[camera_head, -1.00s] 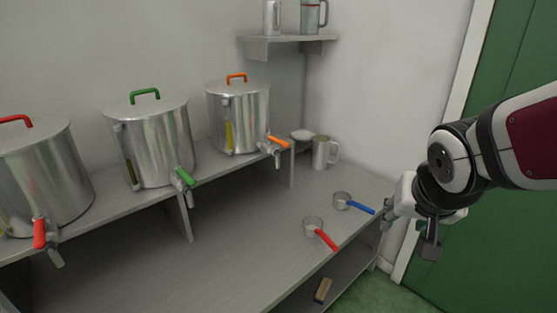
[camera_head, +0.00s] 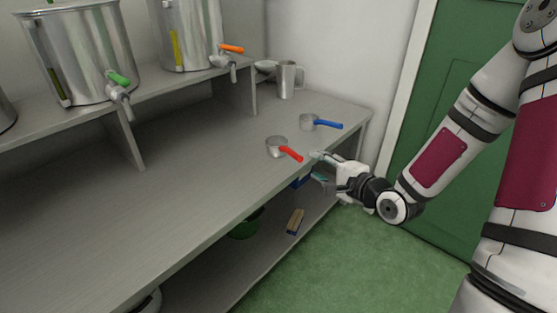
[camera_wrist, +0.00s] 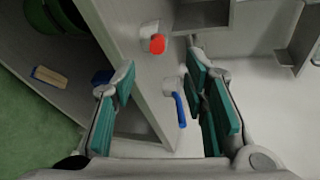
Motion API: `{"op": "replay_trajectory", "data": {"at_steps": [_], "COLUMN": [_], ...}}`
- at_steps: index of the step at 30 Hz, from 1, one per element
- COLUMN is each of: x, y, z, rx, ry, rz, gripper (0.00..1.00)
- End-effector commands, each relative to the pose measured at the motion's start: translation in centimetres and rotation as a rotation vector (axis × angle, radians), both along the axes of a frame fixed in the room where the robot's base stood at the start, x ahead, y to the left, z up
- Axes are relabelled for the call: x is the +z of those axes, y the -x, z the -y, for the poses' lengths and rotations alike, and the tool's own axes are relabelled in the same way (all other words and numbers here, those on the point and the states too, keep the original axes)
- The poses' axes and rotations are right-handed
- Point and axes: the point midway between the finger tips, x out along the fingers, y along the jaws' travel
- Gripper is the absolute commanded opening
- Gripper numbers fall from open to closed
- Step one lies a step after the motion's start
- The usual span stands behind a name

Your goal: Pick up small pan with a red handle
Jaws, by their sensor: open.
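The small pan with a red handle (camera_head: 277,147) sits on the bench top near its front edge, its handle pointing toward the edge and to the right. It also shows in the wrist view (camera_wrist: 152,32), with the red handle end toward the camera. My gripper (camera_head: 317,167) is open and empty, just off the bench's front edge, to the right of the red handle and apart from it. In the wrist view its teal-padded fingers (camera_wrist: 160,95) stand wide apart. A similar small pan with a blue handle (camera_head: 308,122) sits behind and to the right.
Metal tanks with taps (camera_head: 75,50) stand on a raised shelf at the left. A metal jug (camera_head: 288,80) stands at the back corner. The lower shelf holds a brush (camera_head: 295,221) and a green bucket (camera_head: 246,225). The bench top left of the pan is clear.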

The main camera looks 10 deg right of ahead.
Motion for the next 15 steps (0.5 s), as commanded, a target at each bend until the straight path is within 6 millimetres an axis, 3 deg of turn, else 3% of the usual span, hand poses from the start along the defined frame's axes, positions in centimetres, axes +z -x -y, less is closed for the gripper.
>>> {"op": "replay_trajectory", "data": {"at_steps": [5, 15], "x": [-0.5, -2.0], "y": [-0.8, -6.3], "z": [-0.3, -2.4], "rx": [-0.008, -0.007], "ry": [-0.064, -0.060], "rz": [0.020, 0.020], "gripper": [0.41, 0.41]}}
